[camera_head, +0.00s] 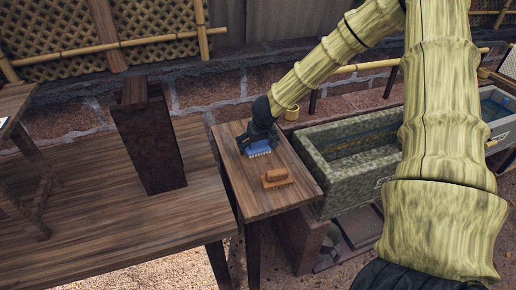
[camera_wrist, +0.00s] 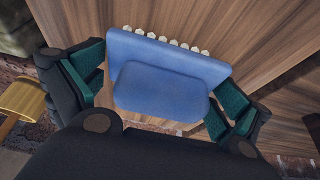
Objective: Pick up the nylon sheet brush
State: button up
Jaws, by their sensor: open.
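A blue brush (camera_head: 258,149) with a row of pale bristle tufts along its edge lies on the narrow wooden table; I take it to be the nylon sheet brush. In the wrist view the blue brush (camera_wrist: 165,88) shows its flat body and raised grip between my fingers. My gripper (camera_wrist: 158,92) is open, with one green-padded finger at each side of the brush. The pads are close to its sides; I cannot tell whether they touch. In the head view my gripper (camera_head: 256,139) comes down over the brush from behind and partly hides it.
A wooden-backed brush (camera_head: 277,178) lies nearer on the same table (camera_head: 240,190). A tan cylinder (camera_head: 291,113) stands behind, beside my arm. A mossy stone trough (camera_head: 345,160) borders the table at right. A dark upright block (camera_head: 150,145) stands on the boards at left.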

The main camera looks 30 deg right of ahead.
jog(key=c, duration=0.9)
notch_tip(320, 180, up, 10)
jog(key=shift+r+p, duration=0.1)
jog(key=shift+p, duration=0.9)
